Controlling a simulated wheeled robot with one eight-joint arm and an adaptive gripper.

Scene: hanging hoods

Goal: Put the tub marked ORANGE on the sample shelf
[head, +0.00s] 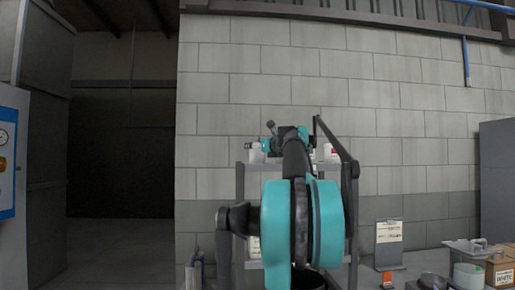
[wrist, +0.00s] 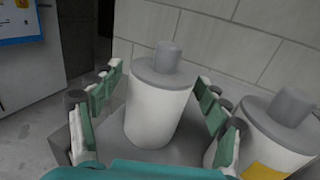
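No tub with a readable ORANGE mark shows. In the wrist view a white round container (wrist: 158,110) with a grey neck and lid stands upright on a grey surface (wrist: 192,150). My gripper (wrist: 160,95) is open, with its green-padded fingers on either side of this container and gaps visible near its upper part. No lettering shows on its visible side. In the head view my arm hides much of a grey rack (head: 240,190), with white containers (head: 256,154) on its top level. I cannot tell if this rack is the sample shelf.
A similar container (wrist: 265,135) with a yellow-orange label stands close to the right finger. At the lower right are a standing sign (head: 389,245), a small orange item (head: 387,280), a white tub (head: 468,276) and a brown box (head: 499,268). A block wall stands behind.

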